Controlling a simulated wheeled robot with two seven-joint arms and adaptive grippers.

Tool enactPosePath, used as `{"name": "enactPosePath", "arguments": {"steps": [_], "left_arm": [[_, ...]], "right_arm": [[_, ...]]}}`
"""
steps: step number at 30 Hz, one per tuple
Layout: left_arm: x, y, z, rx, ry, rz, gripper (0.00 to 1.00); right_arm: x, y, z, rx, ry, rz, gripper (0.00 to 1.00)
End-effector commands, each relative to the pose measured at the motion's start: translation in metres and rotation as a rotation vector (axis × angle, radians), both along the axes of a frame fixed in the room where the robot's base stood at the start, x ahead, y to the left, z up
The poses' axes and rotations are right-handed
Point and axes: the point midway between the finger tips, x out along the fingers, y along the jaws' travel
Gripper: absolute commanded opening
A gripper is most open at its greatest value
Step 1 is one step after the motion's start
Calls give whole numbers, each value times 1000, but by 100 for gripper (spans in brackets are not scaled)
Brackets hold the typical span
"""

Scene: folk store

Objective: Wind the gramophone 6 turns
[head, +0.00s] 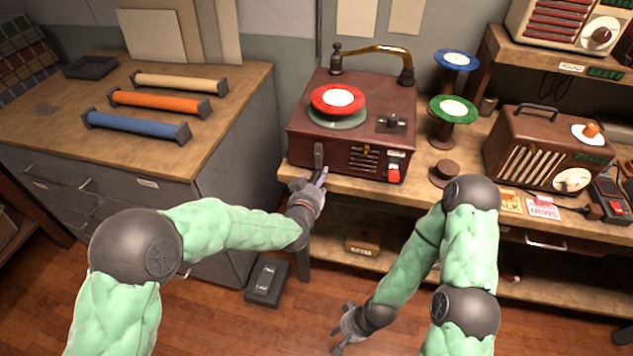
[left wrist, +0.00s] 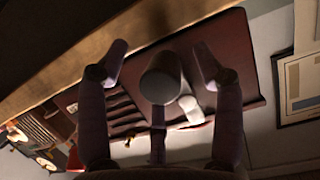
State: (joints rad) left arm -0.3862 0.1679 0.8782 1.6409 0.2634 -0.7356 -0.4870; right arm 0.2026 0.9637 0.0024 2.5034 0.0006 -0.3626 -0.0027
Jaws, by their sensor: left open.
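The gramophone (head: 302,128) is a dark red box on the wooden bench, with a red record (head: 338,98) on its turntable and a brass arm at the back. A grey crank handle (head: 318,154) shows at the left of its front face. My left gripper (head: 320,178) is just below this handle. In the left wrist view my left gripper (left wrist: 163,62) is open, and a rounded grey knob (left wrist: 161,80) lies between its fingers; I cannot tell whether they touch it. My right gripper (head: 340,328) hangs low in front of the bench, open and empty.
Green (head: 453,109) and blue (head: 456,59) discs sit on stands right of the gramophone. A brown radio (head: 540,150) stands further right. A grey cabinet (head: 232,150) with coloured rolls is at left. A dark box (head: 267,281) lies on the floor.

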Motion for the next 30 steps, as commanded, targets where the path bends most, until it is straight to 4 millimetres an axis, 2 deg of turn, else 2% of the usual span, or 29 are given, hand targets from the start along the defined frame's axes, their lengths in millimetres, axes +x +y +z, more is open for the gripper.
{"name": "enactPosePath", "arguments": {"steps": [30], "left_arm": [[-61,20,21,0,0,0,67]], "right_arm": [[0,0,24,0,0,0,32]]}}
